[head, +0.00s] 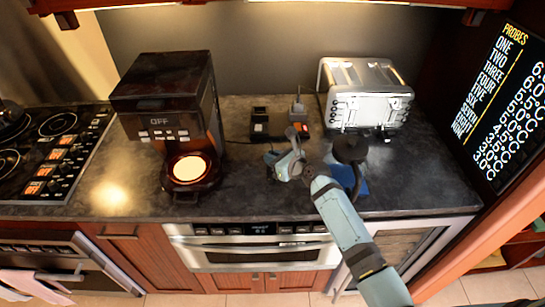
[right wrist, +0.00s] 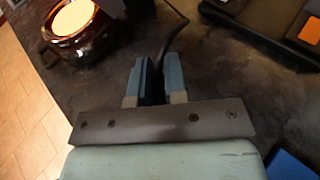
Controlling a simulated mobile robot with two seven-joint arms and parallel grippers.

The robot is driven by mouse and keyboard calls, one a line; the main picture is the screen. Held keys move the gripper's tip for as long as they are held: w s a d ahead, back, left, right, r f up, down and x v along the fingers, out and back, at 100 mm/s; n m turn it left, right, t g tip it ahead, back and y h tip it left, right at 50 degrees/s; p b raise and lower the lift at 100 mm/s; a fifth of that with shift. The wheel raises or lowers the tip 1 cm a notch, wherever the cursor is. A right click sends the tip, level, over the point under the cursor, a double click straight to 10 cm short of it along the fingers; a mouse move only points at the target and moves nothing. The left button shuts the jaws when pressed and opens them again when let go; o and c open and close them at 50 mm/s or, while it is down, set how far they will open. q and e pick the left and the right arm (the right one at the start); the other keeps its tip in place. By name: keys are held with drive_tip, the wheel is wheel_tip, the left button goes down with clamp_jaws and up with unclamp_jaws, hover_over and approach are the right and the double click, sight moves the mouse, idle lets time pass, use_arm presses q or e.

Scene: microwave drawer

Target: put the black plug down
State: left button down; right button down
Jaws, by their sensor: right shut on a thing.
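My right gripper (head: 272,158) is low over the dark counter, in front of two small socket boxes. In the right wrist view its two blue-grey fingers (right wrist: 151,82) are shut on a black plug (right wrist: 152,88), of which only a dark strip shows between them. A black cord (right wrist: 184,22) runs away from the fingertips. In the head view the plug is hidden by the gripper. I cannot tell whether the plug touches the counter. My left gripper is not in view.
A black coffee maker (head: 170,105) with a glowing pot (head: 190,170) stands left of the gripper. Socket boxes (head: 260,124) lie behind it. A toaster (head: 365,95), a dark round object (head: 350,149) and a blue item (head: 361,187) are to the right. The counter's front edge (head: 255,217) is near.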

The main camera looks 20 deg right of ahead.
drive_tip(key=c, duration=1.1)
unclamp_jaws()
drive_tip(key=shift+c, duration=0.2)
